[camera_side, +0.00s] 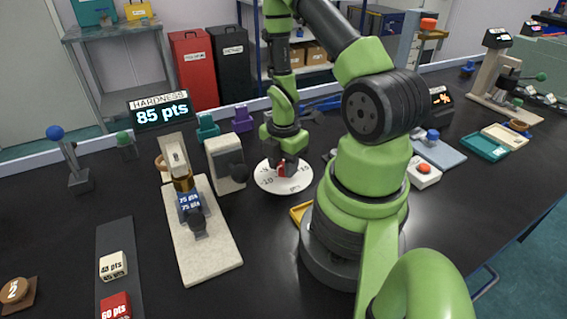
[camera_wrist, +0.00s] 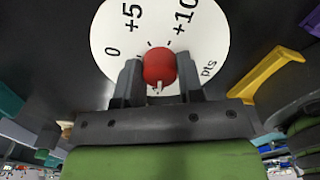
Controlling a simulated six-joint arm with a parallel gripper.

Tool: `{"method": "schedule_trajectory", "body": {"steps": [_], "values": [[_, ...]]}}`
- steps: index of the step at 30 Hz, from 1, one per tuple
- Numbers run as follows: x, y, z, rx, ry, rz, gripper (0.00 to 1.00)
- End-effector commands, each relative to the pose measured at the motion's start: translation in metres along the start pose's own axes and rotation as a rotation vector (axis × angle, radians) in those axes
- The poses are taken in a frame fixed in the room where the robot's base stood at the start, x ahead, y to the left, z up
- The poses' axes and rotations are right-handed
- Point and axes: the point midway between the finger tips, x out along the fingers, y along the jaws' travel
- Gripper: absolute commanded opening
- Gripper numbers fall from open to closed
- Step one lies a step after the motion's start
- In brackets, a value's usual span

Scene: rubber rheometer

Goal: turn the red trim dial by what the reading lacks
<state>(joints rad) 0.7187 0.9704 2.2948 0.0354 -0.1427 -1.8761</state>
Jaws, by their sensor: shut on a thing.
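The red trim dial (camera_wrist: 158,66) sits at the middle of a round white scale plate (camera_wrist: 112,30). In the wrist view the scale shows 0, +5, +10 and "pts"; the dial's pale pointer mark is on the side toward my gripper. In the side view the dial (camera_side: 283,170) is partly hidden by my gripper (camera_side: 287,163). My gripper (camera_wrist: 160,78) is shut on the dial, one finger on each side. The hardness display (camera_side: 161,108) reads 85 pts. Below it, a blue block (camera_side: 189,201) marked 75 pts sits on the pale tester (camera_side: 212,245).
A white block (camera_side: 113,265) marked 40 pts and a red block (camera_side: 115,305) marked 60 pts lie on a dark strip at the front left. A white box with a red button (camera_side: 424,171) is at right.

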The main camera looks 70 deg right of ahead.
Motion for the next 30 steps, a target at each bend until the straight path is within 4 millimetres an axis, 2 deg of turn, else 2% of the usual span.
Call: {"method": "schedule_trajectory", "body": {"steps": [3,4,7,15,19,23,30], "values": [[0.0,0.0,0.0,-0.002,0.0,0.0,0.11],[0.0,0.0,0.0,-0.002,0.0,0.0,0.37],[0.0,0.0,0.0,-0.002,0.0,0.0,0.6],[0.0,0.0,0.0,0.0,0.0,0.0,0.6],[-0.007,0.001,0.0,0.0,-0.001,0.003,0.6],[-0.023,0.001,0.0,0.0,-0.002,0.005,0.6],[-0.064,0.002,0.001,0.0,-0.003,0.008,0.6]]}}
